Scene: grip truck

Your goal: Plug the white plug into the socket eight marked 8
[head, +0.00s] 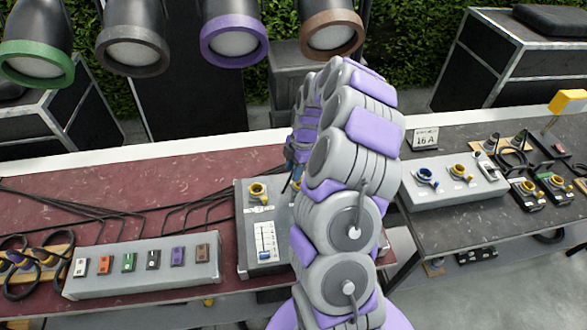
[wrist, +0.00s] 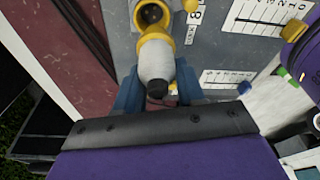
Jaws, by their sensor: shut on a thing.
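The white plug (wrist: 157,62), with a yellow collar and a dark cable end, is between the blue fingers of my gripper (wrist: 158,84) in the wrist view. My gripper is shut on it. The collar end points at a yellow-rimmed socket (wrist: 151,14) with a dark opening, beside a white label marked 8 (wrist: 195,16). The collar overlaps the socket's lower edge in the picture; I cannot tell whether they touch. In the head view my arm hides the plug and most of the gripper (head: 294,172), which is right of a yellow socket (head: 257,190) on a grey box.
The grey box (head: 246,224) carries a slider and stands on the red table (head: 150,190). A switch box (head: 143,266) with coloured switches is left. A right table holds another socket box (head: 452,190) and several plugs. Lamps hang at the back. Black cables cross the red table.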

